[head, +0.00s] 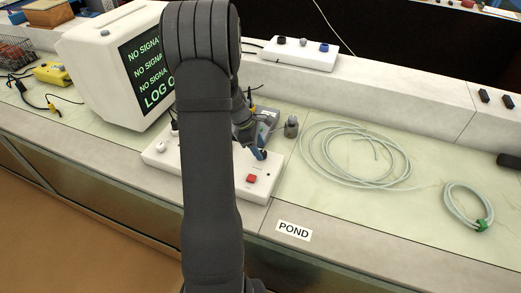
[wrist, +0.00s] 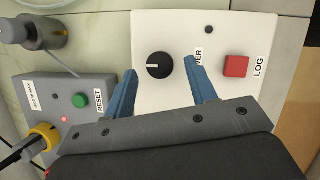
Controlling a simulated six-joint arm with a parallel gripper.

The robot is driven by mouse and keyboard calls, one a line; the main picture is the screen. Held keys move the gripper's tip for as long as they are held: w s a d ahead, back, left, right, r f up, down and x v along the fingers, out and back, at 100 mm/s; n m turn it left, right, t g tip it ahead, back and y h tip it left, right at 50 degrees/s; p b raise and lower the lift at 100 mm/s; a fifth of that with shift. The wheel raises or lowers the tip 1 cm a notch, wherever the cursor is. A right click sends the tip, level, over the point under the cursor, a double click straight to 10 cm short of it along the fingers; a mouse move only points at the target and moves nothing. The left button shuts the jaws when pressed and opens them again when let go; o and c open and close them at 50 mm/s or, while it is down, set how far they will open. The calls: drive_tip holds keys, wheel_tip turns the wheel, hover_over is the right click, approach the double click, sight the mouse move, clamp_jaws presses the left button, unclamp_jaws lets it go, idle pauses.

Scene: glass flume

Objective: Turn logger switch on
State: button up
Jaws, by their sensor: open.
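The white logger panel (head: 225,187) lies on the bench, partly hidden by my arm in the head view. A red square switch (head: 251,179) is on it; in the wrist view the red switch (wrist: 236,66) sits beside the label LOG. A round black knob (wrist: 159,65) with a white pointer line is on the same panel, near a partly covered label ending in "WER". My gripper (wrist: 161,66) is open, its blue fingertips to either side of the knob in that view. Whether they touch it is unclear. In the head view the gripper (head: 256,154) is low over the panel.
A monitor (head: 146,70) shows NO SIGNAL and a partly hidden LOG line. A grey box (wrist: 62,103) with a green RESET button (wrist: 80,101) and red light stands beside the panel. Coiled hose (head: 355,155) lies to the right. A white power box (head: 300,53) is behind.

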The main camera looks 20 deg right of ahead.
drive_tip(key=shift+x, duration=0.9)
drive_tip(key=shift+c, duration=0.4)
drive_tip(key=c, duration=0.9)
